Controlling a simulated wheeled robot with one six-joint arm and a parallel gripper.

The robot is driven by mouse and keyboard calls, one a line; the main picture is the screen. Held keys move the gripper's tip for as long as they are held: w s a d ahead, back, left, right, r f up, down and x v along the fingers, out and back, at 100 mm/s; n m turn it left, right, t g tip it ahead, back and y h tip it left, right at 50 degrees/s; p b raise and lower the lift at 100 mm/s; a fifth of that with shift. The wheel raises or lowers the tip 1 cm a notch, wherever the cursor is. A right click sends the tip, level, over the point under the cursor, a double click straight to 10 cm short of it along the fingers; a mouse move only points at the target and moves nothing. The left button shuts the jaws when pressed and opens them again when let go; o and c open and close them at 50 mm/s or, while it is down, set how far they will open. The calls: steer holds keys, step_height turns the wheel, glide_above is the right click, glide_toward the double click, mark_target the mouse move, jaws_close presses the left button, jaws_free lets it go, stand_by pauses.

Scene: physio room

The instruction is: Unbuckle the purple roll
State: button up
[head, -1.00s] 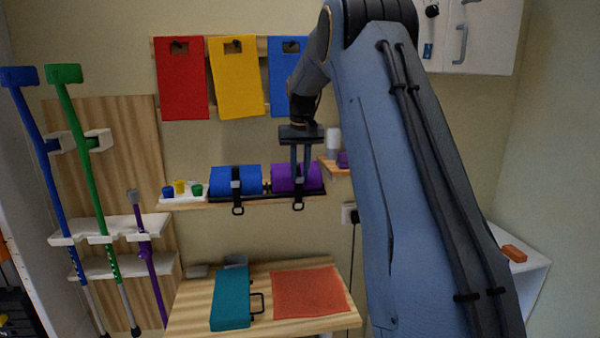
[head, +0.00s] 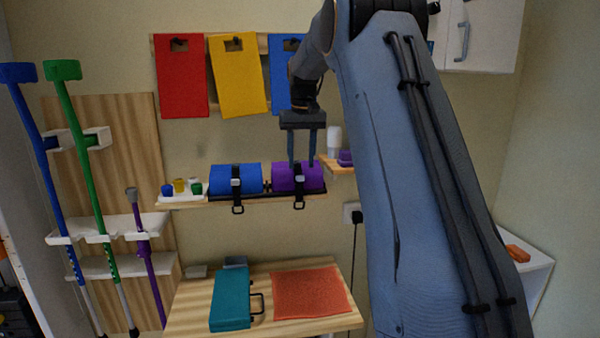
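The purple roll (head: 315,178) lies on the wall shelf, right of the blue roll (head: 222,178). A black strap (head: 299,185) with a small dark buckle near its top runs down the front of the purple roll. A black loop hangs at its lower end, below the shelf edge. The strap still shows across the roll; whether its buckle is fastened is too small to tell. My gripper (head: 301,163) points down just above the purple roll. Its two fingers are apart and empty, one either side of the strap line, with tips near the roll's top edge.
A side shelf (head: 338,168) with a white bottle is close to the right. Red, yellow and blue boards hang above. A wooden table (head: 265,325) below holds a teal case (head: 230,300) and an orange mat (head: 311,293).

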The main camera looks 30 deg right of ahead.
steer(key=shift+s+a+r+b, duration=0.15)
steer(key=shift+r+b, duration=0.1)
steer(key=shift+r, duration=0.75)
steer(key=shift+s+d+r+b, duration=0.15)
steer(key=shift+r+b, duration=0.1)
steer(key=shift+r, duration=0.7)
steer(key=shift+a, duration=0.15)
steer(key=s+a+f+n+b, duration=0.1)
steer(key=s+a+f+b, duration=0.1)
steer(key=s+a+f, duration=0.3)
steer(key=s+a+f+b, duration=0.1)
steer(key=s+a+f, duration=0.15)
steer(key=f, duration=0.55)
steer(key=s+a+f+n+b, duration=0.1)
steer(key=s+a+f+b, duration=0.15)
steer(key=a+f, duration=0.3)
steer(key=s+a+f+b, duration=0.1)
steer(key=s+a+f, duration=0.2)
steer(key=s+f, duration=0.5)
steer(key=s+a+f+n+b, duration=0.1)
steer(key=s+a+f, duration=0.2)
steer(key=s+f, duration=0.5)
steer(key=s, duration=0.5)
steer(key=shift+s+a+f+b, duration=0.3)
steer(key=shift+a, duration=0.1)
